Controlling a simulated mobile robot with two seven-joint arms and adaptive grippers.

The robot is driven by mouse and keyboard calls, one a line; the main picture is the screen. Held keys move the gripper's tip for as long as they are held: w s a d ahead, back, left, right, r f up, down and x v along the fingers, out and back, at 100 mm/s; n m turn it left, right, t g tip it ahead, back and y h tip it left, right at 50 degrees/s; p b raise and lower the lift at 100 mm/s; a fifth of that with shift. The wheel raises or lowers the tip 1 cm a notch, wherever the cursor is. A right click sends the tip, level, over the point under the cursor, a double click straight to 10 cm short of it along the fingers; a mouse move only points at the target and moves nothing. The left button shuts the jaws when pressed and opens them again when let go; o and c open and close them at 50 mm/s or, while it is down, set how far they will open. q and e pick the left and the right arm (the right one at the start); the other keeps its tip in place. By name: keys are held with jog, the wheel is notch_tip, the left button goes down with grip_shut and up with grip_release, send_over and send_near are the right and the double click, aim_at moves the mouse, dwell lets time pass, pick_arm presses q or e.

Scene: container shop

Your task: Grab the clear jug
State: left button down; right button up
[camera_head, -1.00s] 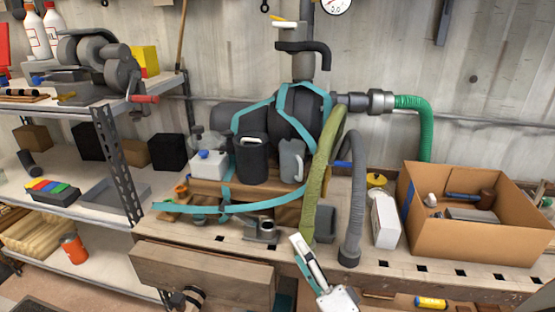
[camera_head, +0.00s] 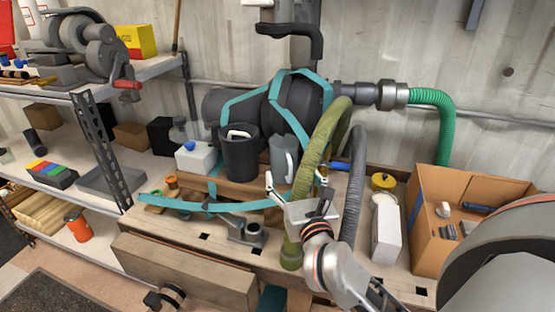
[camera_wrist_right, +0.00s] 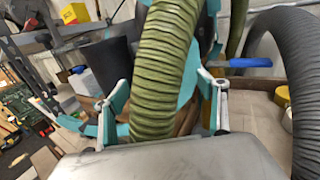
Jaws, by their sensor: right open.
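The jug (camera_head: 284,158), grey and somewhat see-through with a pale handle on its right side, stands upright on a wooden block at the back of the workbench. It is right of a dark bucket (camera_head: 240,155), with the olive ribbed hose (camera_head: 326,150) close on its right. My right gripper (camera_head: 296,181) is open in front of and below the jug, fingers pointing toward the back. In the right wrist view the olive hose (camera_wrist_right: 163,60) rises between the open fingers (camera_wrist_right: 160,90) and hides much behind it; I cannot make out the jug there. My left gripper is not in view.
A white canister (camera_head: 196,158) stands left of the bucket. A teal strap (camera_head: 215,207) hangs across the bench front. A grey hose (camera_head: 353,185), white box (camera_head: 386,228) and cardboard box (camera_head: 428,230) are to the right. Shelves stand at the left.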

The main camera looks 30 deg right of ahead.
aim_at(287, 166)
jog(key=shift+w, duration=0.5)
jog(key=x, duration=0.7)
jog(key=shift+f, duration=0.15)
jog(key=c, duration=1.3)
